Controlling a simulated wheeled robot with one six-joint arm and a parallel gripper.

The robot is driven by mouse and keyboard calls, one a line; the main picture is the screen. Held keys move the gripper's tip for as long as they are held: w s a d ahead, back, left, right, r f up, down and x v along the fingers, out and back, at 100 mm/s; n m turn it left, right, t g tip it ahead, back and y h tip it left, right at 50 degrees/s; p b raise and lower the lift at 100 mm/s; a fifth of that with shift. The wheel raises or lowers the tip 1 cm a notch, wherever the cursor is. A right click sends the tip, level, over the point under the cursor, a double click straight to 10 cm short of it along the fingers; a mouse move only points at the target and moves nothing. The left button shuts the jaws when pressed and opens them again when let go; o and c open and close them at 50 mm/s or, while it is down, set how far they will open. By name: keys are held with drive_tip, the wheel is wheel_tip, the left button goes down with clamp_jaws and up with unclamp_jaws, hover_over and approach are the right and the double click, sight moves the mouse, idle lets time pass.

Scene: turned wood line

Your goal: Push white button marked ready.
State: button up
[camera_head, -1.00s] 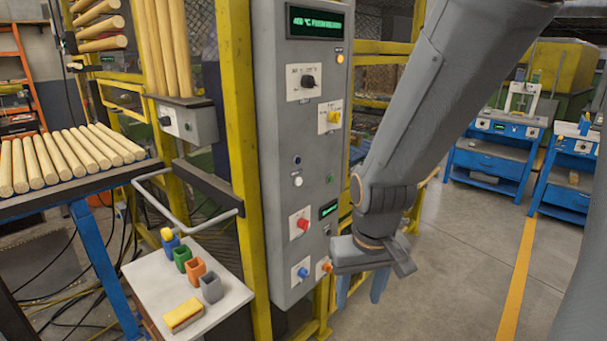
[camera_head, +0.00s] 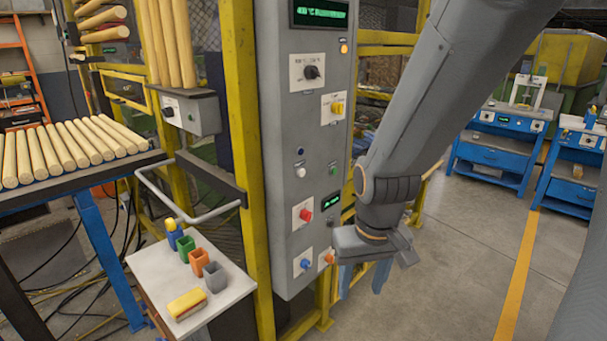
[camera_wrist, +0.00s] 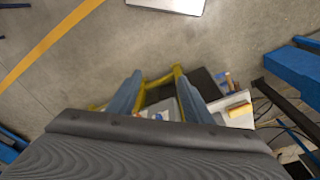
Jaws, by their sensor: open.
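A small round white button (camera_head: 300,172) sits on the front of the grey control panel (camera_head: 283,215), below a dark blue button (camera_head: 300,151). I cannot read any "ready" marking. My gripper (camera_head: 363,277) hangs to the right of the panel's lower part, below the white button's height and apart from it. Its blue-grey fingers point down and are partly hidden by my wrist. In the wrist view my gripper (camera_wrist: 158,97) shows two fingers spread apart with nothing held between them. I cannot make out the white button in the wrist view.
The panel also carries a red button (camera_head: 305,215), a blue button (camera_head: 305,264), an orange button (camera_head: 329,258), a yellow switch (camera_head: 337,107) and a black knob (camera_head: 311,72). A small table (camera_head: 235,289) with coloured cups stands left. Floor at right is open.

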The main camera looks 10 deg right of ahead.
clamp_jaws()
idle(1.5)
